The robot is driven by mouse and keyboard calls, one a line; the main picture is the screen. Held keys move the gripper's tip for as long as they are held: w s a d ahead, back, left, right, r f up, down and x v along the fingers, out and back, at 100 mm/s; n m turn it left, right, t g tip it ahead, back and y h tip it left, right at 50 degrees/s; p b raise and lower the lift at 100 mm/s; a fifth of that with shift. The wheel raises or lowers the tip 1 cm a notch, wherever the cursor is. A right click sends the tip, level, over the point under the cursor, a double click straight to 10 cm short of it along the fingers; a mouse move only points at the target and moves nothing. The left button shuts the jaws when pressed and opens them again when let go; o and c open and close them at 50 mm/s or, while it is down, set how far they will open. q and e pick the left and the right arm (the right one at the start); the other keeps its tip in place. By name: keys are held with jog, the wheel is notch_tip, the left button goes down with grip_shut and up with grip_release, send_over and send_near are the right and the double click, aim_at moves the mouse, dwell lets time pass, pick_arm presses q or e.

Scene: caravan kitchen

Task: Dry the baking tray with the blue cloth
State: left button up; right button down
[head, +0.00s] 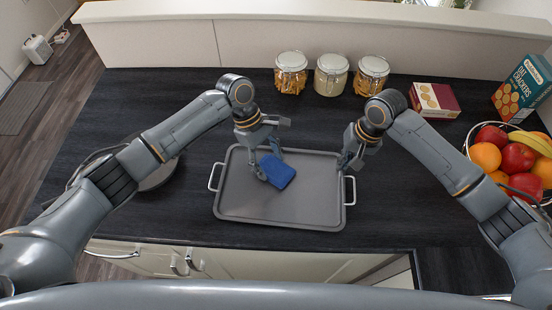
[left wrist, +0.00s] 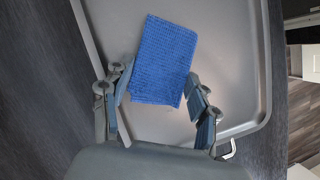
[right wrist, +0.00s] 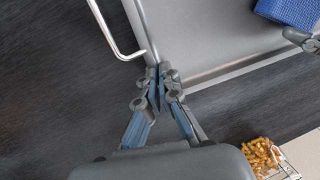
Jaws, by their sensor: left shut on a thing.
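The grey baking tray (head: 240,208) lies flat on the dark worktop, with a wire handle at each end. The folded blue cloth (head: 278,172) is over the tray's middle; it also shows in the left wrist view (left wrist: 163,62). My left gripper (head: 264,169) is shut on the cloth, with a finger at each side of it. I cannot tell whether the cloth touches the tray. My right gripper (head: 347,163) is at the tray's right rim near the handle. In the right wrist view its fingertips (right wrist: 161,74) are close together with the rim between them.
Three glass jars (head: 331,75) stand behind the tray. A small box (head: 434,100), a cracker box (head: 522,90) and a fruit basket (head: 510,160) stand to the right. A dark round pan (head: 158,176) is partly hidden behind my left arm.

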aim_at(256, 191)
pick_arm(q)
jog(key=shift+s+a, duration=0.25)
jog(key=shift+a, duration=0.7)
jog(key=shift+s+a, duration=0.25)
jog(key=shift+a, duration=0.65)
jog(key=shift+s+a+f, duration=0.1)
jog(key=shift+s+a, duration=0.05)
jog(key=shift+s, duration=1.15)
jog(key=shift+s+a+f, duration=0.1)
jog(key=shift+s+a, duration=0.05)
jog(key=shift+s, duration=1.1)
